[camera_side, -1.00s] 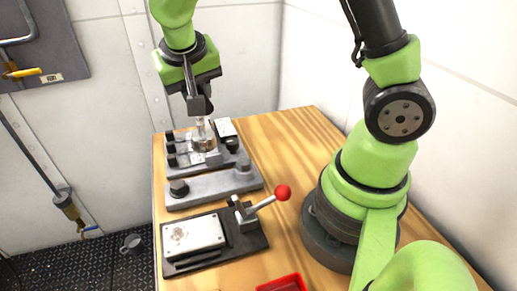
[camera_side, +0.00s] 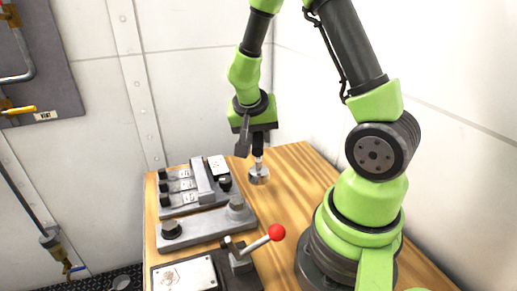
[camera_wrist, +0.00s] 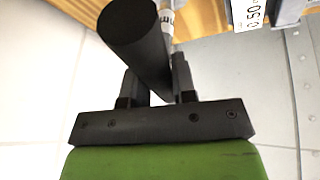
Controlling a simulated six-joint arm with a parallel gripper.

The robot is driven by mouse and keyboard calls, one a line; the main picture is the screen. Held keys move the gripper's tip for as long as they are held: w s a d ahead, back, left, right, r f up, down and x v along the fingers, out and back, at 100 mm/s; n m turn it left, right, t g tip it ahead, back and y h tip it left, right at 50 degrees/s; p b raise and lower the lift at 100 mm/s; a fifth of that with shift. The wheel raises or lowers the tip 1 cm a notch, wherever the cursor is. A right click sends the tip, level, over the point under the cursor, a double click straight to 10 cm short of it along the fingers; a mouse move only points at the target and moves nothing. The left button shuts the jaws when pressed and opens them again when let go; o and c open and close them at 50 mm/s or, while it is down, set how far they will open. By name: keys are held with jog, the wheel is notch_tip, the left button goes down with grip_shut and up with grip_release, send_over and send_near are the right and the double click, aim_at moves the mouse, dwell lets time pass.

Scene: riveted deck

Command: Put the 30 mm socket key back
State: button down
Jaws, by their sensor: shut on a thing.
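My gripper (camera_side: 257,140) is shut on a tool with a dark upper part and a silvery round lower end (camera_side: 259,176), which I take to be the socket key; its size cannot be read. It hangs roughly upright over bare wood, right of the rack (camera_side: 192,205). I cannot tell if its lower end touches the bench. In the wrist view a thick black cylinder (camera_wrist: 135,30) lies across my gripper's fingers (camera_wrist: 158,85), with a pale shaft behind it. The rack has several black knobs at its left and white labels.
A grey bar with knobs (camera_side: 205,228) lies in front of the rack. Nearer is a clamp with a red-balled lever (camera_side: 277,232) and a pale plate (camera_side: 183,275). Wood right of the rack is clear (camera_side: 290,165).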

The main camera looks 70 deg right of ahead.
aim_at(258, 170)
jog(key=shift+f, duration=1.75)
jog(key=c, duration=0.9)
grip_release()
jog(key=shift+f, duration=0.15)
